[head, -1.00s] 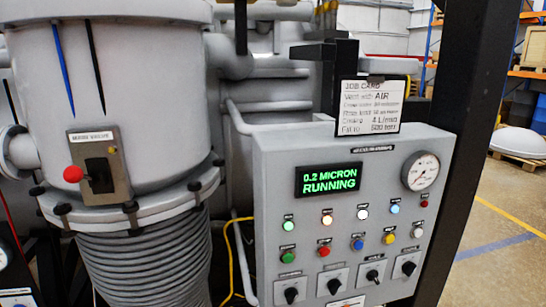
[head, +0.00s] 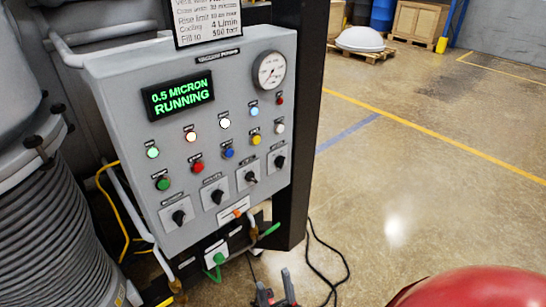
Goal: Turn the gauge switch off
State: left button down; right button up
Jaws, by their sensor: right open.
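The grey control panel (head: 115,95) has a lit display (head: 178,97) reading 0.5 MICRON RUNNING. A row of black rotary switches runs along its lower part: far left (head: 179,217), second (head: 216,196), third (head: 250,178) and far right (head: 280,162). Their labels are too small to read, so I cannot tell which is the gauge switch. The third knob points at a different angle from the others. A round dial gauge (head: 270,71) sits at the panel's upper right. My right gripper (head: 276,288) is open and empty at the bottom edge, below the panel. My left gripper is not in view.
Green fittings (head: 219,258) and a yellow cable (head: 103,190) hang near the panel's lower part. A dark post (head: 308,120) stands right of it. A red rounded surface (head: 480,287) fills the bottom right corner; I cannot tell its owner. Floor beyond is mostly open.

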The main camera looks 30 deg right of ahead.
aim_at(279, 162)
jog(key=i+l+z, duration=0.1)
jog(key=l+z, duration=0.25)
jog(key=i+l+z, duration=0.15)
jog(key=z, duration=0.25)
